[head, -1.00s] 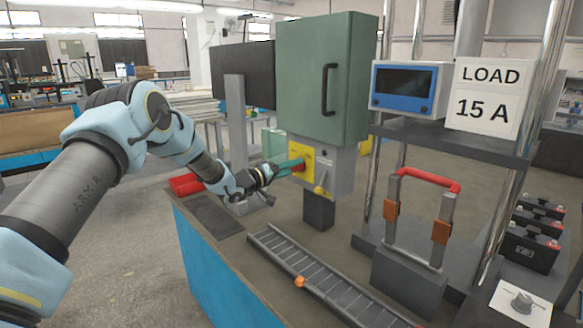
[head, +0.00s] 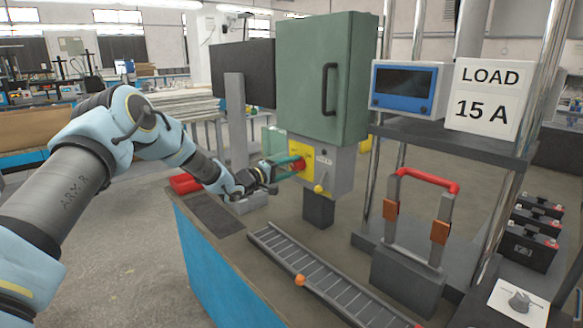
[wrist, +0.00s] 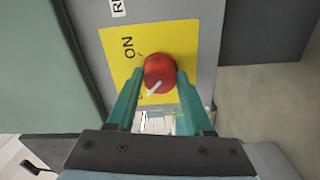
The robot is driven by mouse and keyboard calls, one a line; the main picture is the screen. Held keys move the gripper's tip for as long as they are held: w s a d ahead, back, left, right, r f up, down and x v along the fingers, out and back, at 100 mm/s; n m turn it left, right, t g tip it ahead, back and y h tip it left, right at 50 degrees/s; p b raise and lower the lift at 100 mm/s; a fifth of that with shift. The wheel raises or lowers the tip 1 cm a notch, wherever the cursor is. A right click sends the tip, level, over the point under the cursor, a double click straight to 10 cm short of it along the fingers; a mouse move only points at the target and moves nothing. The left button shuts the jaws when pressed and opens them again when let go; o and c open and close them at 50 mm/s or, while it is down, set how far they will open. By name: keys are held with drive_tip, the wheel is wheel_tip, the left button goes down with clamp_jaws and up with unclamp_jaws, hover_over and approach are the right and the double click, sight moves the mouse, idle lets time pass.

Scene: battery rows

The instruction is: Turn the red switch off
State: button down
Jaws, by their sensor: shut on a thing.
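The red switch (wrist: 160,74) is a round knob with a white pointer line, on a yellow plate (wrist: 182,39) marked ON. In the wrist view the pointer is aimed toward the lower left, away from the ON label. My gripper (wrist: 160,85) has its two green fingers on either side of the knob, shut on it. In the head view my gripper (head: 287,168) reaches the yellow plate from the left, and its fingertips partly cover the red switch (head: 299,164). The OFF label is not readable.
A green cabinet (head: 304,75) stands above the grey switch box (head: 341,174). A ladder-like rack (head: 300,265) lies on the bench, with a red-handled frame (head: 429,180) to the right.

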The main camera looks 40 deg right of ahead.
drive_tip(key=shift+c, duration=1.5)
unclamp_jaws()
drive_tip(key=a+b, duration=0.2)
drive_tip(key=a, duration=0.9)
drive_tip(key=shift+w+b, duration=0.3)
drive_tip(key=shift+b, duration=0.1)
drive_tip(key=shift+d, duration=0.1)
